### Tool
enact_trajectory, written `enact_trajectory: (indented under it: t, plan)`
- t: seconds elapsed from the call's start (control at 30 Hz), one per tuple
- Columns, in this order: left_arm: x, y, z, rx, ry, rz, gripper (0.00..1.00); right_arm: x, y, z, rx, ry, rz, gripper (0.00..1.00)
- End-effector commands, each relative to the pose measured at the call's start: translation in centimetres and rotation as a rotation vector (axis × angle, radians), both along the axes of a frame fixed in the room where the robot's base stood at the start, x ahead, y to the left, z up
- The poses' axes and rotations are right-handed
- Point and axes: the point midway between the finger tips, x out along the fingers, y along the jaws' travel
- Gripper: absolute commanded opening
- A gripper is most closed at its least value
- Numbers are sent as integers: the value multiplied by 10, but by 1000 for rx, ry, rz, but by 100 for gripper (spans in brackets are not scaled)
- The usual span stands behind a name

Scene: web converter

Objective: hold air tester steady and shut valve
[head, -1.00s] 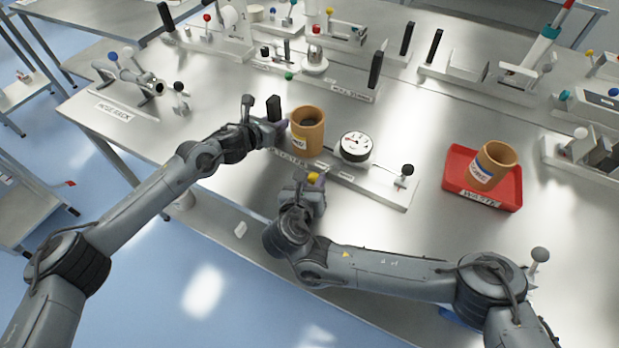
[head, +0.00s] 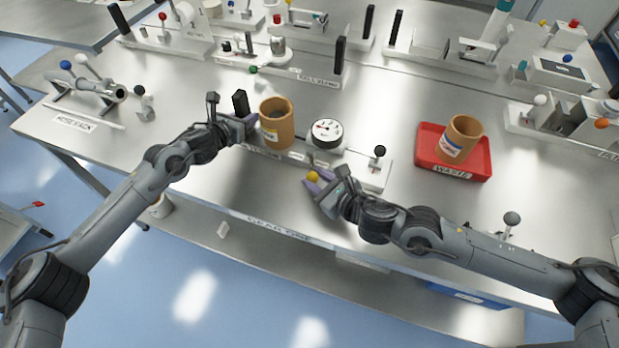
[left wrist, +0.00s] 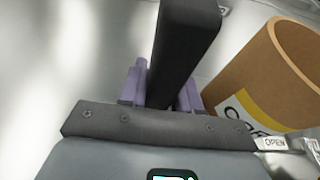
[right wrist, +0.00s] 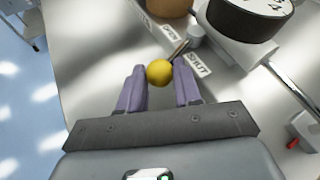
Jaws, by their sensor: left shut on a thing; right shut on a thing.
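The air tester (head: 372,174) is a long metal bar on the bench, with a round white gauge (head: 326,131), a tan core (head: 277,128) and an upright black handle (head: 240,102) at its left end. My left gripper (head: 246,122) is shut on this handle, also seen in the left wrist view (left wrist: 184,40). The valve lever has a yellow knob (head: 313,176). My right gripper (head: 319,184) is shut on the knob, which shows between its fingers in the right wrist view (right wrist: 159,72). The lever points between the OPEN label (right wrist: 169,32) and the SHUT label (right wrist: 197,65).
A red waste tray (head: 482,165) holding another tan core (head: 461,138) stands to the right. Other fixtures, including a hose rack (head: 75,122), stand behind and left. The bench's front edge is close.

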Motion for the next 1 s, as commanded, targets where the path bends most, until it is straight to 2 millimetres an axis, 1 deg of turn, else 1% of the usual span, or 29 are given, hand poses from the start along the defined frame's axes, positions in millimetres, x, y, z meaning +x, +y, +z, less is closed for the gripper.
enact_trajectory:
  t: [0.03, 0.3, 0.77, 0.8, 0.93, 1.0]
  plan:
    - [-4, 3, -16, 16, 25, 3, 0, 2, -3, 0, -1, -3, 20, 0]
    - [-4, 3, -16, 15, 25, 2, 0, 2, -9, 0, 1, -1, 98, 0]
    - [-4, 3, -16, 16, 25, 3, 0, 1, -9, 0, 2, -2, 113, 0]
    - [-4, 3, -16, 16, 25, 3, 0, 1, -9, 0, 1, -2, 112, 38]
    - [-4, 4, -16, 16, 25, 3, 0, 1, -9, 0, 2, -1, 111, 58]
    - [-4, 4, -16, 16, 25, 3, 0, 1, -9, 0, 2, -1, 111, 58]
